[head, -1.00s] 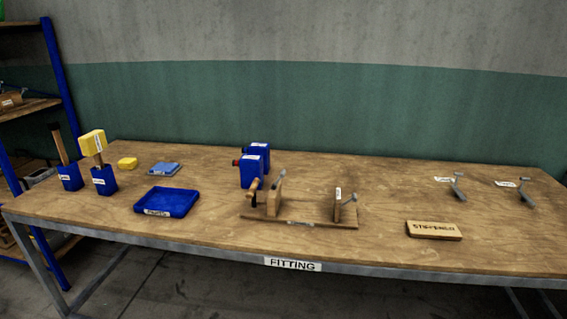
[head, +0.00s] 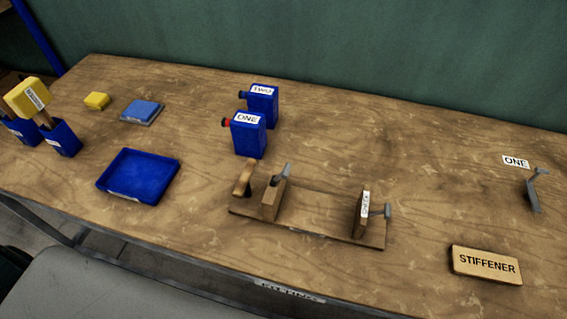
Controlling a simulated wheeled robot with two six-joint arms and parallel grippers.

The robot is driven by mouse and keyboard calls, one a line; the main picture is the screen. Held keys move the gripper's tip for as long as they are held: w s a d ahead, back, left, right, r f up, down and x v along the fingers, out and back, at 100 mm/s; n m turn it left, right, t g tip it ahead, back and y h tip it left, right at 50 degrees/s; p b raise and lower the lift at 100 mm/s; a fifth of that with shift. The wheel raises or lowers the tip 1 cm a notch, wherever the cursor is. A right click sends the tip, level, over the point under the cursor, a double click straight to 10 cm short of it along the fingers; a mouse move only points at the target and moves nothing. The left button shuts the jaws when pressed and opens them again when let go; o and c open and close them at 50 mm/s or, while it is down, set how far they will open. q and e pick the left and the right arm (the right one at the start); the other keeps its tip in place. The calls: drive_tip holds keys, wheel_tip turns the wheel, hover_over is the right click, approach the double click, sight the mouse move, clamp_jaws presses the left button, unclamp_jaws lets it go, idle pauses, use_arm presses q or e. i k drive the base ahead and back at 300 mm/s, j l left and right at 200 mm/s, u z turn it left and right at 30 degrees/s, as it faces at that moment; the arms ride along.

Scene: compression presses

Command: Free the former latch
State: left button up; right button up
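A wooden former (head: 325,222) lies on the bench, a long base board with an upright at each end. At its left end a brown wooden handle (head: 243,178) stands tilted next to the left upright (head: 272,200), with a grey metal piece (head: 286,171) at that upright's top. The right upright (head: 361,214) carries a white label, too small to read surely, and a grey metal piece (head: 380,211) on its right side. I cannot tell which part is the latch or how it is set. Neither gripper is in view.
Blue containers marked ONE (head: 248,136) and TWO (head: 263,105) stand behind the former. A blue tray (head: 112,185) lies to its left. A STIFFENER block (head: 486,264) and a grey bracket (head: 533,196) are to its right. Wood in front of the former is clear.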

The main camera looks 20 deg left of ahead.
sight(284, 175)
drive_tip(key=k+l, duration=0.1)
drive_tip(key=l, duration=0.3)
drive_tip(key=k+l+u, duration=0.1)
drive_tip(key=l, duration=0.3)
drive_tip(key=k+l, duration=0.15)
drive_tip(key=l, duration=0.25)
drive_tip(key=k+l, duration=0.1)
drive_tip(key=l, duration=0.3)
drive_tip(key=k+l+u, duration=0.1)
drive_tip(key=l, duration=0.3)
drive_tip(key=k+l, duration=0.15)
drive_tip(key=l, duration=0.25)
